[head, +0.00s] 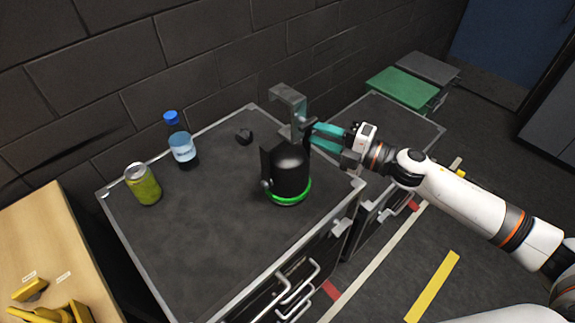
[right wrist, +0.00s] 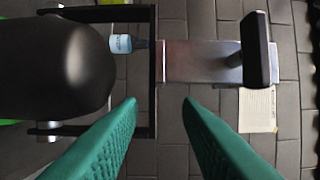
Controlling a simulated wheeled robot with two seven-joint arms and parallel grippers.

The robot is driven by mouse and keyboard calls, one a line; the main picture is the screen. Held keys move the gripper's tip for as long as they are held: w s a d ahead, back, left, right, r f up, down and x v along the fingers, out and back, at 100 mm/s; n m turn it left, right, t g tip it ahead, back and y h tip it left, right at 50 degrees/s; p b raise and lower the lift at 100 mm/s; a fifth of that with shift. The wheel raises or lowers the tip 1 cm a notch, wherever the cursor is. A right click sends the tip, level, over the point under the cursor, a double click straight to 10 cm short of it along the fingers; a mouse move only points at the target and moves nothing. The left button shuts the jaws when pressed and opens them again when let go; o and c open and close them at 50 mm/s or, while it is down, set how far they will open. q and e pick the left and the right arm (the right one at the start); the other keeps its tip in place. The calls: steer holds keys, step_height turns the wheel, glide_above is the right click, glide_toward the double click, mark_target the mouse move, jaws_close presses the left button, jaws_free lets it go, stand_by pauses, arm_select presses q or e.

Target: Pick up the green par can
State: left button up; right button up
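The green par can (head: 290,172) is a black rounded stage light with a bright green ring at its base and a black bracket, standing on the dark cabinet top (head: 215,235). In the right wrist view its black body (right wrist: 55,68) fills the upper left, and its bracket bar (right wrist: 152,75) runs up the middle. My right gripper (head: 312,134) is at the par can's upper right, with teal fingers. In the wrist view the fingers (right wrist: 158,102) are spread, and the bracket bar's lower end appears between their tips. I cannot tell whether they touch it. My left gripper is out of view.
The cabinet's front left area is clear.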

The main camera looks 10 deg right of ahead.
mark_target(289, 126)
steer(key=p+x, duration=0.1)
steer(key=x, duration=0.2)
steer(key=shift+w+a, duration=0.1)
steer(key=shift+w, duration=0.05)
steer(key=x, duration=0.1)
steer(key=p+x, duration=0.1)
steer(key=x, duration=0.1)
steer(key=p+x, duration=0.1)
steer(key=x, duration=0.1)
steer(key=shift+f, duration=0.3)
steer(key=shift+w+f, duration=0.1)
steer(key=shift+w, duration=0.05)
jaws_close()
steer(key=shift+s+f, duration=0.25)
steer(key=shift+f, duration=0.1)
stand_by(0.3)
steer(key=shift+r, duration=0.25)
